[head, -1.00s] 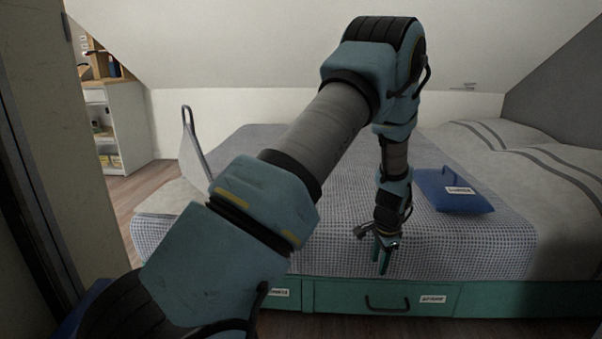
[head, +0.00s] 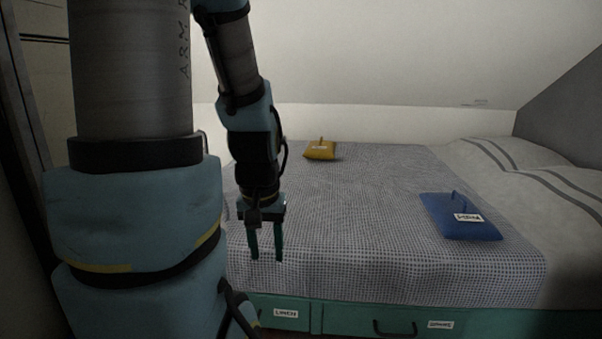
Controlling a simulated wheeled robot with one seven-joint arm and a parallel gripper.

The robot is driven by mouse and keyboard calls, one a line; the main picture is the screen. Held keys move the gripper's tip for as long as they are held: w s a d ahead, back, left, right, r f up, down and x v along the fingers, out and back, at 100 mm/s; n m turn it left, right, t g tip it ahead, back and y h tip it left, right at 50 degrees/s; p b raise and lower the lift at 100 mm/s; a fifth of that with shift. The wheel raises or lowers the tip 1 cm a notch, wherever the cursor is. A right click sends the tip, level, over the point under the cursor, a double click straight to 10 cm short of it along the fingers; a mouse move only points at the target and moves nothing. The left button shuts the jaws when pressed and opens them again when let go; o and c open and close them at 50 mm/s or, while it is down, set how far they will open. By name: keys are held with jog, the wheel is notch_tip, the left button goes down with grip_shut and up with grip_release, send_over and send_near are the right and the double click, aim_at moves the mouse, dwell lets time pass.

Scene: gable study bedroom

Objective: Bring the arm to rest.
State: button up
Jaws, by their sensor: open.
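My gripper (head: 266,243) hangs with its two green fingers pointing down and apart, with nothing between them. In the head view it shows in front of the left part of the bed's checked cover. My arm rises on the left side of the picture and bends down to the gripper, with its upper bend out of the frame. How high the gripper is above the cover, I cannot tell.
A blue cushion-like item (head: 457,216) with a label and handle lies on the bed (head: 370,205) at right. A yellow one (head: 320,150) lies at the back. Labelled green drawers (head: 360,319) run below. Pillows (head: 520,165) lie at right, under a sloped ceiling.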

notch_tip(320, 180, up, 36)
jog(key=p, duration=3.4)
jog(key=shift+p, duration=0.3)
